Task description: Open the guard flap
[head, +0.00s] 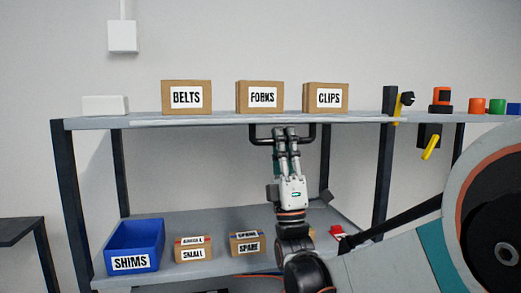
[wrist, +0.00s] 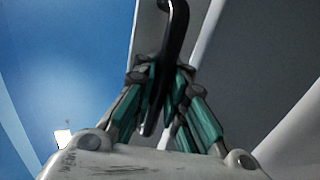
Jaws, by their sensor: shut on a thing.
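A black bar handle (head: 262,141) hangs at the front edge of the upper shelf, below the FORKS box. My gripper (head: 285,133) reaches up from below and is shut on this handle near its middle. In the wrist view the dark handle (wrist: 176,28) runs down between the green-padded fingers (wrist: 163,100) of my gripper. The fingers hide part of the bar. I cannot make out a separate guard flap, or whether the handle belongs to one.
The upper shelf (head: 220,119) carries boxes marked BELTS (head: 186,97), FORKS (head: 260,97) and CLIPS (head: 326,98). Below stand a blue SHIMS bin (head: 135,243) and small cartons (head: 193,248). A yellow-handled tool (head: 430,147) hangs at the right. The space between shelves is mostly free.

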